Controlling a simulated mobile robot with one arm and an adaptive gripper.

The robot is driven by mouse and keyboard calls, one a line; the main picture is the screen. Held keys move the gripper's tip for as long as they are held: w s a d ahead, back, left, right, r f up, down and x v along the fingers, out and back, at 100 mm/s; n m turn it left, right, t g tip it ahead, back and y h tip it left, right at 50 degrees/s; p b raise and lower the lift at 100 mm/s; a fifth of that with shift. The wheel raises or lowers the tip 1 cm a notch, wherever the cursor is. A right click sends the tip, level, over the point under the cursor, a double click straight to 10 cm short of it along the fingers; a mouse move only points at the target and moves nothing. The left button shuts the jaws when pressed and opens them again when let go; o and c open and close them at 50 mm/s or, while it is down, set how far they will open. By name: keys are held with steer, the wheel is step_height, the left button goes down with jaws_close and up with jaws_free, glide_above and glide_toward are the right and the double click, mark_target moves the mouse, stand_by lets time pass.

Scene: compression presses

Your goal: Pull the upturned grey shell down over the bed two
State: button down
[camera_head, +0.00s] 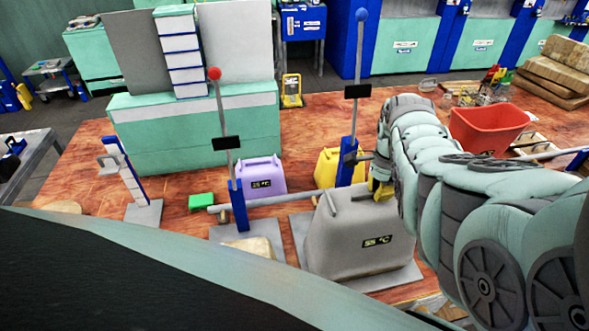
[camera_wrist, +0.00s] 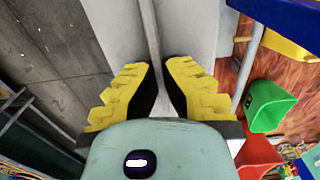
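The grey shell (camera_head: 335,240) is upside down, with "55 °C" on its front. It stands over a grey base plate (camera_head: 407,277), near the blue post (camera_head: 346,165) of the lever with the blue knob. Whether its rim touches the plate is unclear. My gripper (camera_head: 381,190) is at the right end of the shell's top. In the wrist view, the yellow and black fingers of my gripper (camera_wrist: 160,72) are close on both sides of a thin grey bar (camera_wrist: 149,25), which appears to be the shell's handle. The bed under the shell is hidden.
A second press (camera_head: 239,205) with a red-knobbed lever stands to the left. A red bin (camera_head: 487,128) is at right. Some wood shows free between the left press and the small stand (camera_head: 143,212).

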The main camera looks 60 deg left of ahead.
steer(key=shift+f, duration=0.4)
steer(key=c, duration=1.1)
jaws_free()
steer(key=shift+o, duration=0.2)
step_height(320, 180, up, 12)
steer(key=shift+a, duration=0.15)
stand_by(0.6)
